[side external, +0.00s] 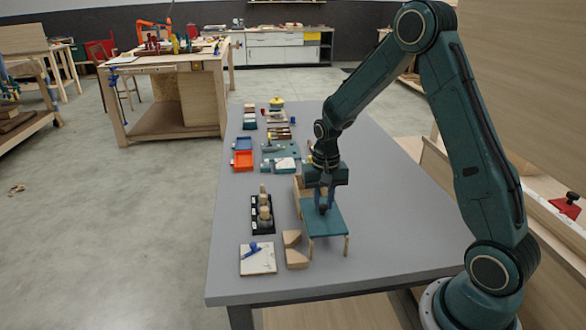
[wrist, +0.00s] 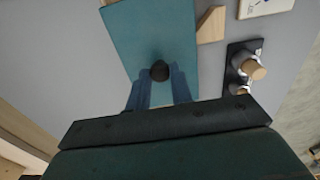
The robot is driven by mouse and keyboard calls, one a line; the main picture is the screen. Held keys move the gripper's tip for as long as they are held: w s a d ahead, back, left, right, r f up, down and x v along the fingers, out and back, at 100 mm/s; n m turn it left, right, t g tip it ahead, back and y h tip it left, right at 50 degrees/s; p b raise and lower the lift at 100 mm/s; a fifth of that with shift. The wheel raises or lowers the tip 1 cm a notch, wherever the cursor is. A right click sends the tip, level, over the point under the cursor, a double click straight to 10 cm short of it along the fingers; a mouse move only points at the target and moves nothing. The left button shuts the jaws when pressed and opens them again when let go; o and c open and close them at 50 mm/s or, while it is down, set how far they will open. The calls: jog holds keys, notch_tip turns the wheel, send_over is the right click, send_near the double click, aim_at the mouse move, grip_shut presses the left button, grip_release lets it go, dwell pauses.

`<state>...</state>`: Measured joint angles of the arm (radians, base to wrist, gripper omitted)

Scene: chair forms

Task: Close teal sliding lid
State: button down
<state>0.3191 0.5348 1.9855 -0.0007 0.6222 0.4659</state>
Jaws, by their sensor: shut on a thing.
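The teal sliding lid (side external: 324,222) is a flat panel extending toward the front of the grey table, with thin wooden legs or supports under its near end. In the wrist view the lid (wrist: 150,35) fills the upper middle. A dark round knob (wrist: 159,71) stands on it. My gripper (side external: 322,207) points down over the lid's far part; in the wrist view its two blue fingers (wrist: 158,88) are on either side of the knob, shut on it. A wooden box (side external: 298,191) shows behind and left of my gripper, partly hidden by it.
A black rack with wooden pegs (side external: 262,214) stands left of the lid. Wooden blocks (side external: 294,250) and a white tile with a blue item (side external: 257,259) lie at front left. Orange (side external: 243,160) and blue trays (side external: 244,143) sit farther back. The table's right side is clear.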

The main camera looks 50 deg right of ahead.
jog(key=w+d, duration=1.1)
dwell(0.3)
jog(key=shift+w+d+r, duration=0.1)
jog(key=shift+d, duration=0.05)
jog(key=c, duration=1.4)
grip_release()
jog(key=shift+o, duration=0.8)
notch_tip(320, 180, up, 14)
